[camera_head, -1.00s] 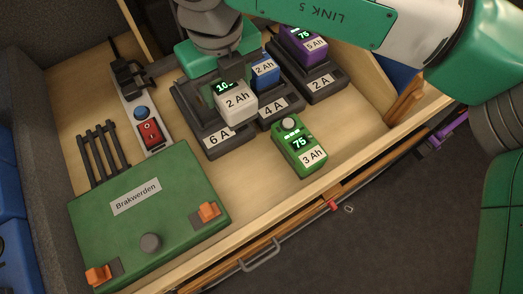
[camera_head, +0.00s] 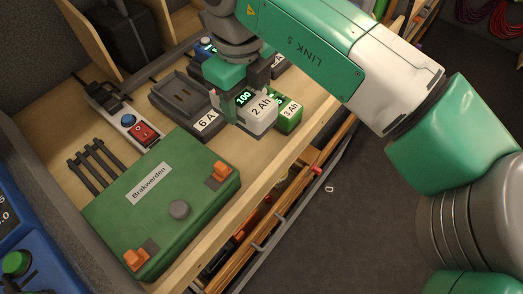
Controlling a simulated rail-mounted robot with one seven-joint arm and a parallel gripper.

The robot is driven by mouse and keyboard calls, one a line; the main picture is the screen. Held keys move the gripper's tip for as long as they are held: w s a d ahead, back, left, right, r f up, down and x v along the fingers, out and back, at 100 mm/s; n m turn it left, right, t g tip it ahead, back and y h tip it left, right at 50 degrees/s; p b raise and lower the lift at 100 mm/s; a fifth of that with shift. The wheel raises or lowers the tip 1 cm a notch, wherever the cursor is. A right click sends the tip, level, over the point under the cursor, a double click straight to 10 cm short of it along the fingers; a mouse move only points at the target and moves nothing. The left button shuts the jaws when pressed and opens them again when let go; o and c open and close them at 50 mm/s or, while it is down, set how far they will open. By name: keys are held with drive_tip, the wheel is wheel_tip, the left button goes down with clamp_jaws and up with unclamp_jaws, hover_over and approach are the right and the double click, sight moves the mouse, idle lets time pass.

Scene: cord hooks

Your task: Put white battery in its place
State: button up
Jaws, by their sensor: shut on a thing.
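The white battery (camera_head: 262,117), labelled 2 Ah with a display reading 100, is in my gripper (camera_head: 238,100). My gripper is shut on it and holds it over the front right of the 6 A charger. The dark 6 A charger (camera_head: 172,92) shows an empty slot. The green 3 Ah battery (camera_head: 291,114) is right behind the white one and partly hidden by it. The other chargers are mostly hidden behind my arm; a labelled edge of one (camera_head: 279,61) shows.
A green Brakwerden box (camera_head: 120,222) with orange clips fills the front left of the bench. A power strip (camera_head: 126,124) with a red switch and a black rack (camera_head: 92,165) stand behind it. A blue item (camera_head: 205,46) shows behind the 6 A charger.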

wheel_tip(320, 180, down, 10)
drive_tip(key=shift+r+p, duration=0.1)
drive_tip(key=shift+p, duration=0.35)
